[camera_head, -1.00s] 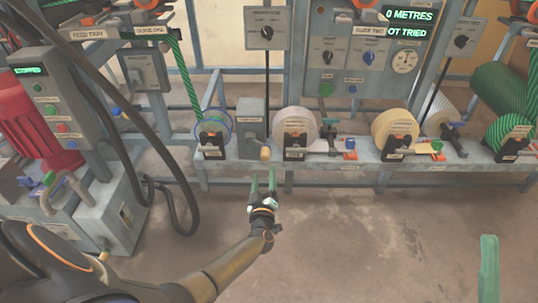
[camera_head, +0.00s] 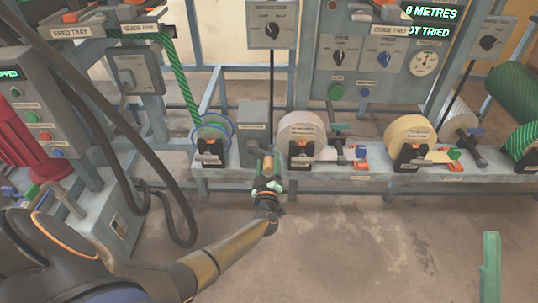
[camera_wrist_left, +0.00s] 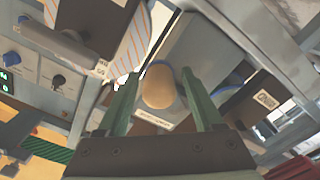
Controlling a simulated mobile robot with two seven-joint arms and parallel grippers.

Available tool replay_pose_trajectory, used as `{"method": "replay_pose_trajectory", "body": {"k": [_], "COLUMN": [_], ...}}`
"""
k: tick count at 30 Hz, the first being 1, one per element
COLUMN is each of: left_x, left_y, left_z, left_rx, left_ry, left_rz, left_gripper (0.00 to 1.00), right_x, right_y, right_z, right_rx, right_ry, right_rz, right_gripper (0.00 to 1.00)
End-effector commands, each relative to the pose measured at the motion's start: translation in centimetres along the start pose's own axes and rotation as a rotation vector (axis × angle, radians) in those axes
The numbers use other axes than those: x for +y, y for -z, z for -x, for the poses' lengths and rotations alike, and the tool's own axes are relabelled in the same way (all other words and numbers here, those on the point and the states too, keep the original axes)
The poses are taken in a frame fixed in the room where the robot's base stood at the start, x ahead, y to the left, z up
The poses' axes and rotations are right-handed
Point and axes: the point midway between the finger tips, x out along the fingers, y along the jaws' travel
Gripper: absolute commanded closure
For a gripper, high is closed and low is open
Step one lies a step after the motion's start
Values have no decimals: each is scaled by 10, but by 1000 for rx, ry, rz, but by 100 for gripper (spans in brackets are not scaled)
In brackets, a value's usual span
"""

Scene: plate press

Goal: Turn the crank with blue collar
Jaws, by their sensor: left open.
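A crank with a rounded wooden knob (camera_wrist_left: 158,87) is on the front of a small grey box (camera_head: 254,120). In the left wrist view the knob lies between my left gripper's two green fingers (camera_wrist_left: 160,98), with space visible on both sides. A bit of blue shows behind the knob; I cannot tell if it is the crank's collar. In the head view my left gripper (camera_head: 267,158) is open at the front of the box, and its fingers largely hide the crank. A single green upright piece (camera_head: 490,265), apparently my right gripper's finger, shows at lower right.
A blue-rimmed reel (camera_head: 212,137) stands left of the box and a white roll (camera_head: 300,132) right of it. A tan roll (camera_head: 408,136) is farther right on the grey bench (camera_head: 350,180). Black cables hang at left. The floor in front is clear.

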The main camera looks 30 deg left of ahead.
Motion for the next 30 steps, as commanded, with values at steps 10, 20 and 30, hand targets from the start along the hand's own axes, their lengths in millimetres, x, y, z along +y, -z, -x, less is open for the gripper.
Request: {"method": "replay_pose_trajectory", "body": {"k": [10, 20, 30], "left_x": [0, 0, 0], "left_y": [0, 0, 0], "left_z": [-3, -3, -3], "left_rx": [1, 1, 1], "left_ry": [0, 0, 0], "left_rz": [0, 0, 0], "left_gripper": [32, 49, 87], "right_x": [-1, -2, -1], "right_y": [-2, -2, -2], "right_z": [2, 2, 2], "right_rx": [-3, -3, -2], "right_ry": [1, 1, 1], "right_rz": [1, -1, -1], "right_gripper": [32, 32, 32]}}
